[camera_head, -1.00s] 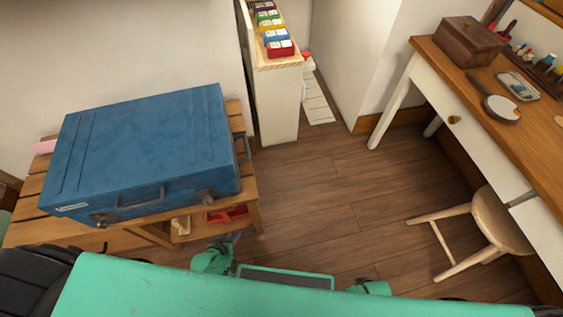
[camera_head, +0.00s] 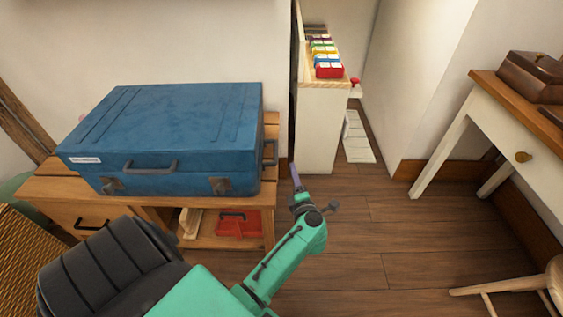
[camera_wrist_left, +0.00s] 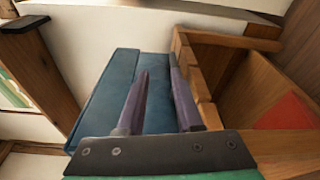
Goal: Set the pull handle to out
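A blue suitcase (camera_head: 165,135) lies flat on a wooden stand (camera_head: 265,195). It has a dark handle (camera_head: 150,167) on its front side and another dark handle (camera_head: 271,152) at its right end. Which one is the pull handle cannot be told. My left gripper (camera_head: 295,176) is in front of the stand's right end, right of and below the end handle in the picture. In the left wrist view its two purple fingers (camera_wrist_left: 159,80) are apart with nothing seen between them, and the suitcase (camera_wrist_left: 115,90) shows behind them. My right gripper is out of view.
A red box (camera_head: 238,223) sits on the stand's lower shelf. A narrow white shelf (camera_head: 320,130) with coloured boxes stands behind my left gripper. A desk (camera_head: 455,130) and a stool (camera_head: 552,280) are at the right. Floor between is clear.

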